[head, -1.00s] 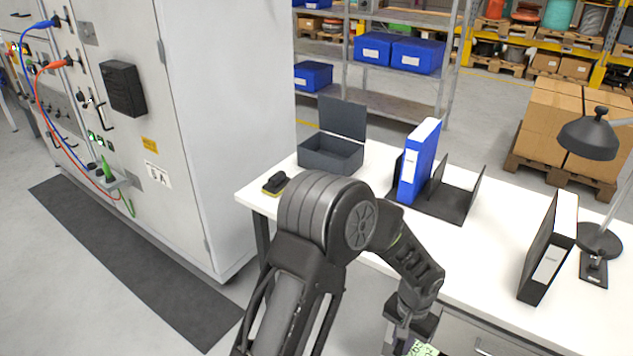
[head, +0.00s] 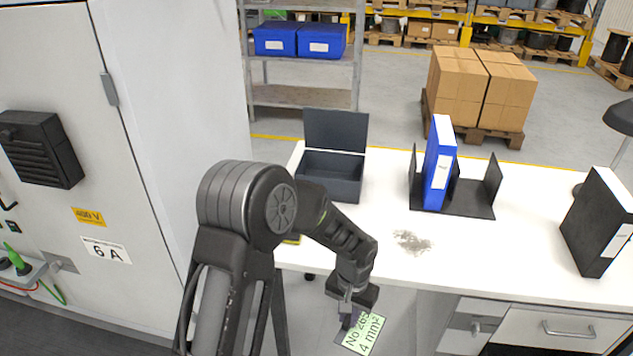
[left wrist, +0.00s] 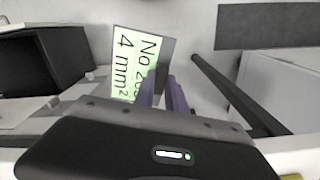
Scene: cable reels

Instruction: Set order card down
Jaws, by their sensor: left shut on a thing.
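The order card (head: 365,332) is pale green with dark print reading "No 26…" and "4 mm²". It hangs below and in front of the white table's front edge in the head view. My left gripper (head: 347,318) is shut on the card near one edge. In the left wrist view the card (left wrist: 128,62) shows beyond the fingers (left wrist: 165,88), which cover part of its print. The white table (head: 520,240) lies behind the gripper. My right gripper is not in view.
On the table stand an open dark grey box (head: 333,175), a rack (head: 470,210) with a blue binder (head: 440,165), and a black binder (head: 597,225). A grey smudge (head: 411,241) marks the tabletop. A tall grey cabinet (head: 150,130) stands at left.

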